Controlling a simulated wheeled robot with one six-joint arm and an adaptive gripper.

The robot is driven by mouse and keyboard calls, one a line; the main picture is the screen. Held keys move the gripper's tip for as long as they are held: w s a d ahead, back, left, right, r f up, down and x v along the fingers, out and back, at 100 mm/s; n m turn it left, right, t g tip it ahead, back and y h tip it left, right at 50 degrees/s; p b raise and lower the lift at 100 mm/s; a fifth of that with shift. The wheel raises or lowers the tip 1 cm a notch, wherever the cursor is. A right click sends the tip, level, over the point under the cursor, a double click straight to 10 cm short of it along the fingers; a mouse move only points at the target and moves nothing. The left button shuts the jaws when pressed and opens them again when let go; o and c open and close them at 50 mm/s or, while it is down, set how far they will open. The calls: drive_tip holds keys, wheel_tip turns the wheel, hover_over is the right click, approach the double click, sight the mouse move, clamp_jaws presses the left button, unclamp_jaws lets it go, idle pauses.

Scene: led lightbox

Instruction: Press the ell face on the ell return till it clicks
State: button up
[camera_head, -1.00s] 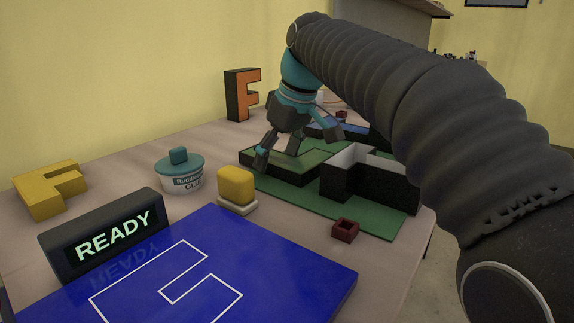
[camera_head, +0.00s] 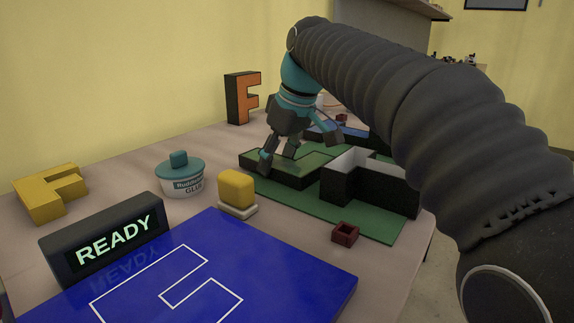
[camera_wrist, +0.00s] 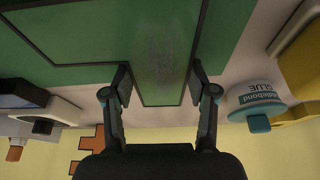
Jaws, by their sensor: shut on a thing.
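The ell face (camera_head: 305,168) is an L-shaped piece with a green top and dark sides, low over the green mat in the head view. Its narrow leg lies between my fingers in the wrist view (camera_wrist: 165,60). My gripper (camera_head: 278,157) is shut on this leg, one finger on each side, as the wrist view also shows (camera_wrist: 160,88). The ell return (camera_head: 370,190), black-walled with a pale inside, stands on the mat to the right of the face, apart from it. I cannot tell whether the face touches the mat.
The green mat (camera_head: 365,225) has bare room in front of the return. A small dark red open box (camera_head: 345,233), a yellow block on a pale base (camera_head: 237,189), a glue tub (camera_head: 182,181) and a READY display (camera_head: 105,240) stand nearby. A blue panel (camera_head: 300,275) lies in front.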

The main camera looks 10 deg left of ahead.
sight(278, 162)
drive_tip(key=shift+r+p, duration=0.8)
drive_tip(key=shift+r, duration=0.15)
drive_tip(key=o, duration=0.4)
drive_tip(key=c, duration=0.4)
drive_tip(key=shift+r, duration=2)
